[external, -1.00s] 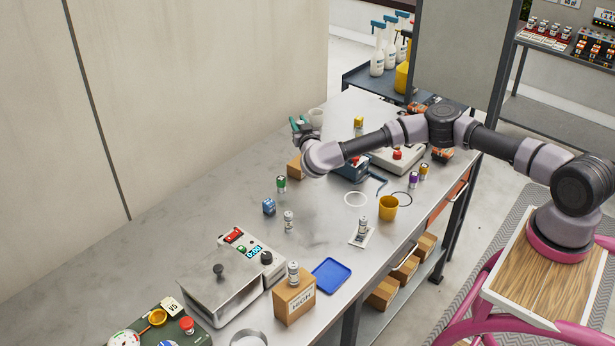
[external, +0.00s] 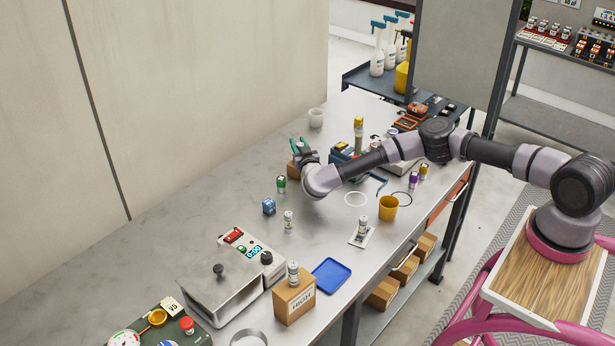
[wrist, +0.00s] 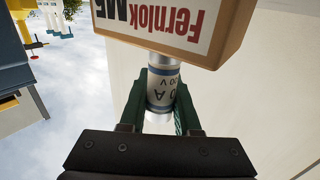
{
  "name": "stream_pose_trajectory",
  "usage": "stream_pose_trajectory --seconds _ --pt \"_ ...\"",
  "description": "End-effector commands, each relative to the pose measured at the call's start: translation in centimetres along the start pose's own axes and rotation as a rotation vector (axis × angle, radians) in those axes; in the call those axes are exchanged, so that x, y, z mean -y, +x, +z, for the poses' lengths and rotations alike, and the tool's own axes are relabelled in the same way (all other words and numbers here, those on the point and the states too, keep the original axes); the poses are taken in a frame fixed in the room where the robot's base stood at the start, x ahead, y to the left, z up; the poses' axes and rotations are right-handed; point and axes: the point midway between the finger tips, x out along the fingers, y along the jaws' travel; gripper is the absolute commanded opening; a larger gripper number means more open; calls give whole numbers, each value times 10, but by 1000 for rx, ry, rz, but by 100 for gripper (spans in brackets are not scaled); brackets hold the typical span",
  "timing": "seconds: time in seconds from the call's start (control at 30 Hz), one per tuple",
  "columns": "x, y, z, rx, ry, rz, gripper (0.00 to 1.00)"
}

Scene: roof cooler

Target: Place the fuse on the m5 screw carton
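The fuse (wrist: 162,92) is a silver cylinder with a blue and white printed band. It sits between the green fingers of my gripper (wrist: 162,95), which touch it on both sides. The wrist view is upside down. In it, the fuse's end meets the top of the m5 screw carton (wrist: 168,22), a brown box with a white "Fernlok M5" label. The external view shows my gripper (external: 297,146) low, just over the carton (external: 293,171), toward the back of the bench. There, the fuse is hidden by the gripper and wrist.
A yellow cup (external: 388,208) and a blue tray (external: 331,275) are nearer the front edge.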

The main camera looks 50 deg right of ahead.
Motion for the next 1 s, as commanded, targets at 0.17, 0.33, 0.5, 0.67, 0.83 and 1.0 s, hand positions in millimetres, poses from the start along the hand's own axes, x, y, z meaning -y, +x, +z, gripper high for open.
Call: stream_pose_trajectory --seconds 0.17,0.33,0.5,0.67,0.83,1.0 --pt "0 0 0 0 0 0 61" --pt "0 0 0 0 0 0 61" --pt "1 -5 -3 0 -1 -2 61" --pt "1 -32 -3 1 1 -5 61" --pt "1 -71 -4 1 0 -5 61" --pt "1 -101 -3 1 0 -4 61"
